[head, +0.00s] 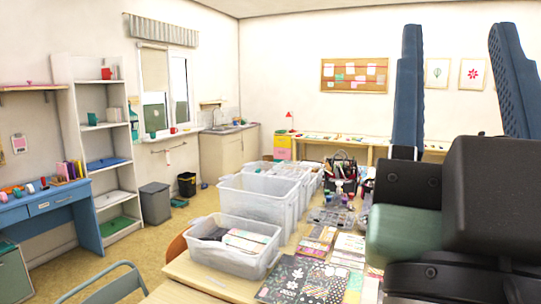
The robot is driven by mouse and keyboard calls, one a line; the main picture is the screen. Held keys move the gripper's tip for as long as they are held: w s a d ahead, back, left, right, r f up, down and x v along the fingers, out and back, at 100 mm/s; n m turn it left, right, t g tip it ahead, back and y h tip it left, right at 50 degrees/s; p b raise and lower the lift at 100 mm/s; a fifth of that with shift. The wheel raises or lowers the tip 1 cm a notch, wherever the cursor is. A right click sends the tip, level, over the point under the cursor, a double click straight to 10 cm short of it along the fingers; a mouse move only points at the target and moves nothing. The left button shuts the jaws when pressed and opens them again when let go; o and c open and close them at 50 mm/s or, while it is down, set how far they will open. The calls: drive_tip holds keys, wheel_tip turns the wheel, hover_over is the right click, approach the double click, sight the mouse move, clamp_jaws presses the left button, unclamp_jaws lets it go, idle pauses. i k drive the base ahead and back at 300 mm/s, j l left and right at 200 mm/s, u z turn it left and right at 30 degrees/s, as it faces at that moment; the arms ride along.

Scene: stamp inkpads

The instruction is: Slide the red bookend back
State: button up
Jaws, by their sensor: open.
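A small red block-like thing (106,73), which looks like the red bookend, stands on an upper shelf of the white bookcase (68,105) at the left. It is too small for me to be sure of its shape. My gripper (458,45) is large and close at the right, with two blue ribbed fingers pointing up and spread wide apart. Nothing is between the fingers. It is far from the bookcase, and its body hides part of the table at the right.
A table (190,277) with clear bins (255,200), patterned papers (300,280) and craft supplies fills the front middle. A blue desk (45,208), a chair (105,285) and a grey bin (155,203) stand at the left. Yellowish floor (150,240) lies open between them.

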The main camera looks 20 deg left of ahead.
sight(106, 76)
drive_tip(key=u, duration=1.8)
drive_tip(key=i+j+u, duration=0.1)
drive_tip(key=i+u, duration=0.5)
drive_tip(key=i+j+u, duration=0.1)
drive_tip(key=i+u, duration=0.2)
drive_tip(key=i, duration=0.45)
drive_tip(key=i+l+u, duration=0.1)
drive_tip(key=i+u, duration=0.2)
drive_tip(key=i, duration=0.45)
drive_tip(key=i+z, duration=0.2)
drive_tip(key=i, duration=0.6)
drive_tip(key=i+j+z, duration=0.2)
drive_tip(key=i, duration=0.55)
drive_tip(key=i+l+z, duration=0.15)
drive_tip(key=i+z, duration=0.25)
drive_tip(key=i+l+z, duration=0.1)
drive_tip(key=i+z, duration=0.15)
drive_tip(key=z, duration=0.2)
drive_tip(key=i+j+z, duration=0.1)
drive_tip(key=i+z, duration=0.3)
drive_tip(key=i+j+z, duration=0.15)
drive_tip(key=i+z, duration=0.25)
drive_tip(key=k, duration=0.1)
